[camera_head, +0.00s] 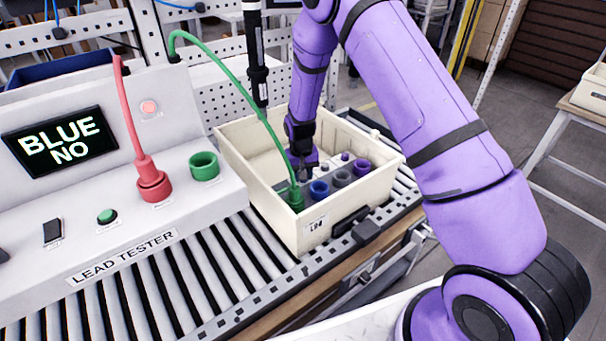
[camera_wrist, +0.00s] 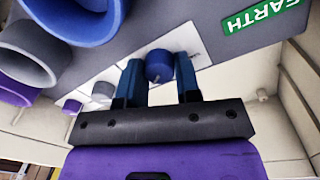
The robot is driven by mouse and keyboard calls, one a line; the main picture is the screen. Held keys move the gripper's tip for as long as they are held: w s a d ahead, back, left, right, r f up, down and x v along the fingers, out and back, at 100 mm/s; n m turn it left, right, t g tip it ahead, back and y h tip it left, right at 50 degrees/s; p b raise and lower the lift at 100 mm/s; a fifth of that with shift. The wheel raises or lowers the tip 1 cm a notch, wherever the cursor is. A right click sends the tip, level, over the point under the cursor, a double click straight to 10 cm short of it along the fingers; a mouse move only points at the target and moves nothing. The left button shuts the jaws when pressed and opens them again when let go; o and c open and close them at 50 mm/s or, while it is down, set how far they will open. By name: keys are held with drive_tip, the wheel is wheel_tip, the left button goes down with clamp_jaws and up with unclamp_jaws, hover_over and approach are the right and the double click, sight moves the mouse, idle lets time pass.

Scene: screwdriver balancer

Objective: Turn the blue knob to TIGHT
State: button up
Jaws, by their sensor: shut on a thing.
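The blue knob (camera_wrist: 159,64) sits on a pale plate on the grey panel. In the wrist view it is between the two fingers of my gripper (camera_wrist: 160,76), which is shut on it. A short pointer mark shows on the plate to its right; I cannot read any TIGHT lettering. In the head view my gripper (camera_head: 304,168) is down inside the cream crate (camera_head: 237,160), and the blue knob is hidden behind it. A grey knob (camera_wrist: 103,91) and a purple knob (camera_wrist: 72,106) stand in a row to the left in the wrist view.
Large blue (camera_head: 319,190), grey (camera_head: 341,178) and purple (camera_head: 361,167) sockets stand close beside my gripper. A green lead (camera_head: 240,85) arches into the crate, near my wrist. The lead tester (camera_head: 100,245) at left displays "BLUE NO". The crate walls enclose the panel.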

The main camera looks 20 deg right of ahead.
drive_tip(key=o, duration=0.9)
drive_tip(key=shift+r, duration=0.1)
drive_tip(key=r, duration=1)
drive_tip(key=shift+a+r, duration=0.25)
drive_tip(key=shift+r, duration=0.05)
